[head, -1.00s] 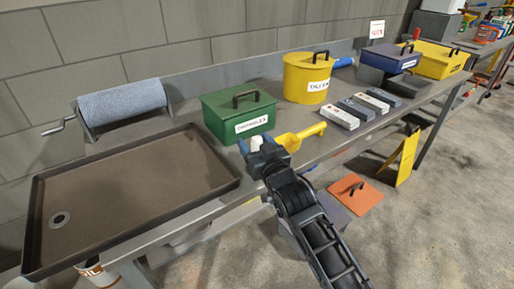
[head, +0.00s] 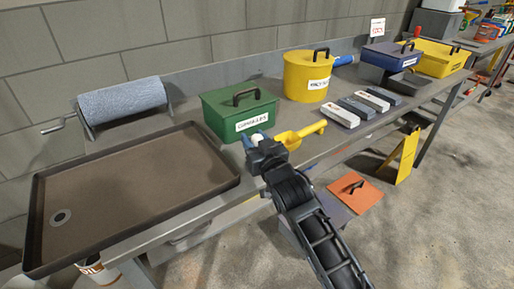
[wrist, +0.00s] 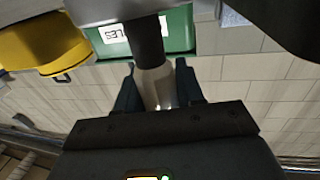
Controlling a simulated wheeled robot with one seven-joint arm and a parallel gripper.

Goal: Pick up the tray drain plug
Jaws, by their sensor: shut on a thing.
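My gripper (head: 256,141) is at the front edge of the bench, just in front of the green box and left of the yellow scoop. In the wrist view its two blue fingers (wrist: 156,78) are shut on a pale tapered piece with a dark round end, which looks like the tray drain plug (wrist: 155,90). In the head view the plug is mostly hidden by the gripper. The drain tray (head: 140,180) lies at the left of the bench, with a round drain ring (head: 61,217) near its left end.
The green box (head: 237,112) stands behind my gripper. The yellow scoop (head: 299,136) lies just right of it. A yellow canister (head: 306,82), several grey and white blocks (head: 341,115) and a paper roll (head: 122,99) are also on the bench.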

